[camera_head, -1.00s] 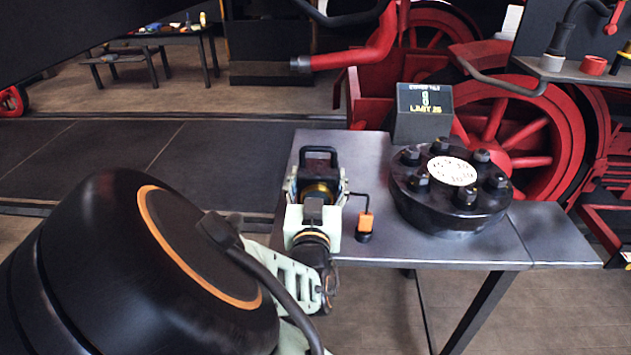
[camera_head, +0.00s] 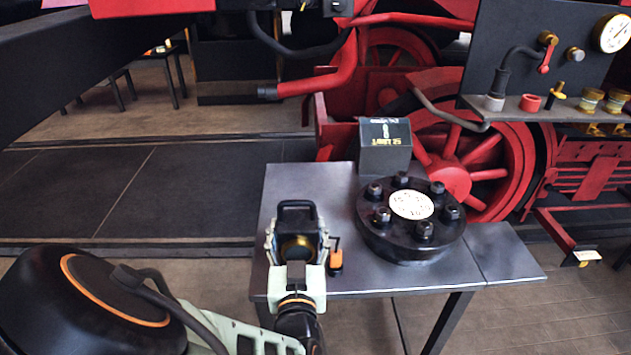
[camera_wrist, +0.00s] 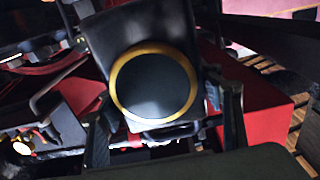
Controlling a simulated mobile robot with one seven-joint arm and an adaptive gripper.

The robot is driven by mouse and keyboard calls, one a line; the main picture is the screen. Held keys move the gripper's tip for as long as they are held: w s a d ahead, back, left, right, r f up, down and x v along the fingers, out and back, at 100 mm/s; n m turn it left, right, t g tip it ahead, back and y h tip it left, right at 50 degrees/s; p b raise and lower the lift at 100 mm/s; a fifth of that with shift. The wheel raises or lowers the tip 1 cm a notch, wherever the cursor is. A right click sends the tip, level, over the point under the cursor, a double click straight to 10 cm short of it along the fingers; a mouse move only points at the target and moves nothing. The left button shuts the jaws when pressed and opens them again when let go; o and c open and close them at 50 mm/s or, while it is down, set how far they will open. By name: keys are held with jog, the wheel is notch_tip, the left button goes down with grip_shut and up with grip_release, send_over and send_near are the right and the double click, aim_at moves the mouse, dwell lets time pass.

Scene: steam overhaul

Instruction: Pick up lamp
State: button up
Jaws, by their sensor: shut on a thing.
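The lamp (camera_head: 297,218) is a dark body with a looped handle on top and a brass ring low on it. It is over the left part of the grey table. My gripper (camera_head: 298,250) is shut on it, with a finger at each side. In the wrist view, the lamp (camera_wrist: 150,84) fills the middle, its brass ring around a dark round face. My gripper's fingers (camera_wrist: 168,130) flank it there. I cannot tell whether the lamp's base touches the table.
On the table (camera_head: 375,280), a small orange-and-black tool (camera_head: 335,260) stands just right of the lamp. A large bolted black flange (camera_head: 410,235) and a dark display box (camera_head: 385,146) are further right. Red locomotive wheels (camera_head: 480,165) and a gauge panel (camera_head: 550,60) stand behind.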

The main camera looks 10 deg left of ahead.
aim_at(305, 236)
jog(key=shift+s+d+r+p, duration=0.5)
jog(key=shift+s+p, duration=0.2)
jog(key=shift+p, duration=0.75)
jog(key=shift+s+d+r+p, duration=0.45)
jog(key=shift+s+p, duration=0.25)
jog(key=shift+p, duration=0.75)
jog(key=shift+s+d+r+p, duration=0.1)
jog(key=shift+s+d+p, duration=0.2)
jog(key=shift+s+p, duration=0.5)
jog(key=shift+w, duration=0.2)
